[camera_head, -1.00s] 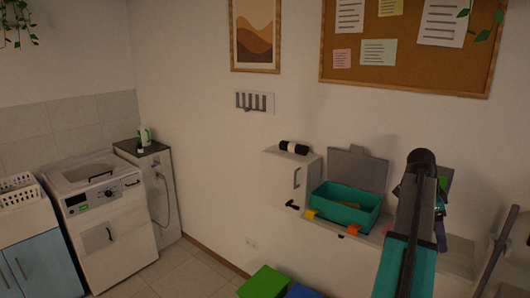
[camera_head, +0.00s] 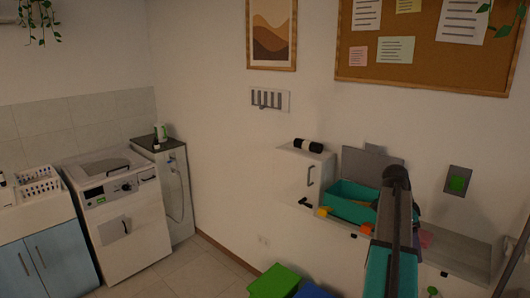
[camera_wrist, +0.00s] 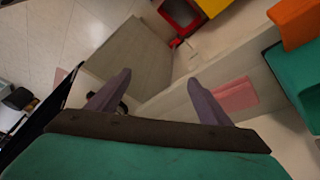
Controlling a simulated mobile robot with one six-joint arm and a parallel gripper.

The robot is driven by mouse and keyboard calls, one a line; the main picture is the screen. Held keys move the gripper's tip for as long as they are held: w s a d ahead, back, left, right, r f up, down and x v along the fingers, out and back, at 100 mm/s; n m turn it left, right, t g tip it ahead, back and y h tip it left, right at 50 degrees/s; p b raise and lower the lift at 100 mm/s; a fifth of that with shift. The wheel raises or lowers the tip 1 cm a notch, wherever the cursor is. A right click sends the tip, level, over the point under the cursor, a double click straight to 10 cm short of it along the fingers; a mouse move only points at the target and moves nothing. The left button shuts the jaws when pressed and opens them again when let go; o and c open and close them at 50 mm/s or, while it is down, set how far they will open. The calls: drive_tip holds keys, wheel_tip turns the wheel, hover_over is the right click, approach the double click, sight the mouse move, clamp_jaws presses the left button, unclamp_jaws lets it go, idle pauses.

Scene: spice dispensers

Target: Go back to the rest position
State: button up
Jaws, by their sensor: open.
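My gripper (camera_wrist: 158,88) is open in the wrist view, with its two purple-grey fingers spread wide and nothing between them. Beyond the fingers are a grey shelf or counter edge and the tiled floor, with a pink flat piece (camera_wrist: 236,96) beside the right finger. In the head view my arm stands upright at the right and hides most of the gripper. A teal open bin (camera_head: 337,207) with a raised grey lid (camera_head: 369,165) is just left of my arm.
A white cabinet (camera_head: 305,177) with a black-and-white bottle (camera_head: 308,145) on top is left of the bin. A green box (camera_head: 275,281) is below. A washing machine (camera_head: 120,205) stands at left; tiled floor beside it is clear.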

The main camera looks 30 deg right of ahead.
drive_tip(key=w+a+f+n+b, duration=0.1)
drive_tip(key=w+a+f+n, duration=0.1)
drive_tip(key=w+a+f, duration=0.4)
drive_tip(key=w+a+f+n+g+y+b, duration=0.1)
drive_tip(key=a+f, duration=0.7)
drive_tip(key=f, duration=0.3)
drive_tip(key=w+a+f+n, duration=0.2)
drive_tip(key=w+a+f, duration=0.2)
drive_tip(key=a+f, duration=0.35)
drive_tip(key=s+a+f+n+g+b, duration=0.15)
drive_tip(key=a+f+n, duration=0.35)
drive_tip(key=a+f, duration=1.1)
drive_tip(key=s+a+f+n+y+b, duration=0.1)
drive_tip(key=s+a+f+n+b, duration=0.1)
drive_tip(key=s+a+f+n, duration=1.3)
drive_tip(key=shift+s+a+f+y+b, duration=0.4)
drive_tip(key=shift+s+a+f, duration=1.55)
drive_tip(key=shift+a, duration=1.15)
drive_tip(key=shift+s+r, duration=0.25)
drive_tip(key=shift+r, duration=0.05)
